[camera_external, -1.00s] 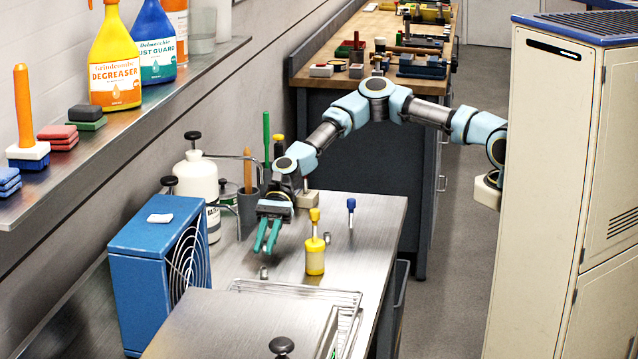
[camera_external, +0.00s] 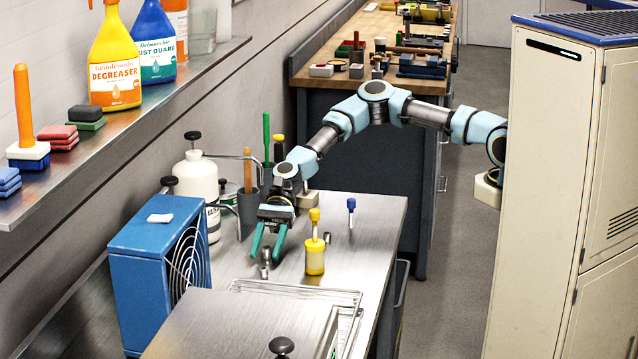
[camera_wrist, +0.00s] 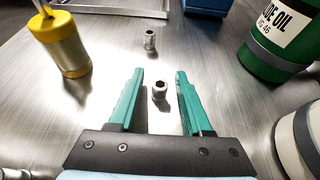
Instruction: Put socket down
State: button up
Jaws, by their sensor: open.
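A small silver socket (camera_wrist: 159,91) is between the spread green fingers of my gripper (camera_wrist: 160,82) in the wrist view, with a gap on each side. It seems to stand on the steel bench. In the external view my gripper (camera_external: 267,252) reaches down over the bench, and the socket (camera_external: 265,254) shows between its fingers. A second silver socket (camera_wrist: 149,40) stands just beyond the fingertips; it also shows in the external view (camera_external: 264,272). A third small silver piece (camera_external: 327,238), like a socket, is beside the yellow oiler.
The yellow oiler (camera_external: 314,256) stands right of my gripper, near a blue-capped tool (camera_external: 351,211). A blue fan box (camera_external: 140,270) is at the left, a wire rack (camera_external: 345,297) in front. A green oil can (camera_wrist: 285,45) is close in the wrist view. Bare bench (camera_external: 375,235) lies right.

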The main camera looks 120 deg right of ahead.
jog(key=b+v, duration=0.2)
jog(key=v, duration=1)
jog(key=shift+r+b, duration=0.15)
jog(key=shift+b, duration=0.15)
